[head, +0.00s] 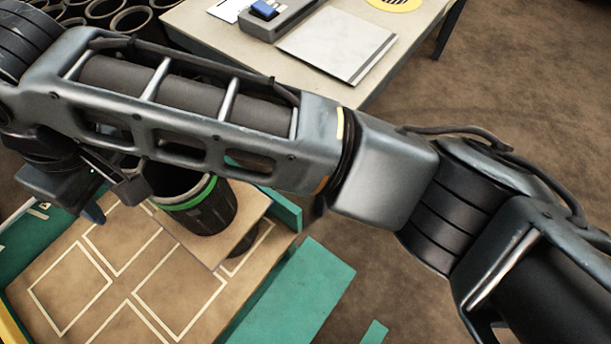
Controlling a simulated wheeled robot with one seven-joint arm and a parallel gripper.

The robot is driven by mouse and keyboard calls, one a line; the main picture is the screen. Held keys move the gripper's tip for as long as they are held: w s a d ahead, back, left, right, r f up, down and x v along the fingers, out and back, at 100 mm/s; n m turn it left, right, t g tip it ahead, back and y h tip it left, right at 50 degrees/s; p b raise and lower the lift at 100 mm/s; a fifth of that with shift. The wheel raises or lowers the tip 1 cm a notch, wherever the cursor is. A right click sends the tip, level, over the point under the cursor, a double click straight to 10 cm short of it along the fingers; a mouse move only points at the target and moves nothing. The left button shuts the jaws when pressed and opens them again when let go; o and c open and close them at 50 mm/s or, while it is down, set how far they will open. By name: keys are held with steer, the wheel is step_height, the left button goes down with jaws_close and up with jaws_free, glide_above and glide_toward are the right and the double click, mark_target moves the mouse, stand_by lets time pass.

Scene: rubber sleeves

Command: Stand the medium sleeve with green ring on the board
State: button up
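A black sleeve with a green ring (205,211) stands open end up on a plain tan board (247,236). Its upper left part is hidden behind my arm, and its base looks flat on the board. With no other ringed sleeve clearly in view, I cannot compare its size. My gripper (98,205) is to the left of the sleeve, partly hidden by my arm. It appears apart from the sleeve, and its finger spacing cannot be made out.
The board lies on a brown surface with white outlined rectangles (68,297) and green edges (296,300). Several black sleeves (131,20) stand at the top left. A pale table (222,45) at the back holds a flat grey panel (338,45) and a grey device (283,18).

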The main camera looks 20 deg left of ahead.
steer(key=w+d+f+m+t+y, duration=0.2)
steer(key=d+m+t, duration=0.2)
steer(key=d+m, duration=0.3)
steer(key=w+d+f+m+t+y, duration=0.25)
steer(key=d+m+t, duration=0.25)
steer(key=d, duration=0.4)
steer(key=w+d+f+m+t+y, duration=0.2)
steer(key=d+m+t+y, duration=0.15)
steer(key=d+m, duration=0.35)
steer(key=s+d+m+t+h, duration=0.1)
steer(key=s+d+t+h, duration=0.15)
steer(key=d, duration=0.55)
steer(key=s+d+m+t+h, duration=0.1)
steer(key=s+d+h, duration=0.25)
steer(key=d, duration=0.55)
steer(key=s+d+r+n+h, duration=0.1)
steer(key=s+d+r+h, duration=0.1)
steer(key=s+d, duration=0.2)
steer(key=s+d+r+n+h, duration=0.1)
steer(key=s+d+r+h, duration=0.1)
steer(key=s+d, duration=0.3)
steer(key=d+r, duration=0.1)
steer(key=d, duration=0.3)
steer(key=shift+s+r+t+h, duration=0.25)
steer(key=shift+r+t+h, duration=0.05)
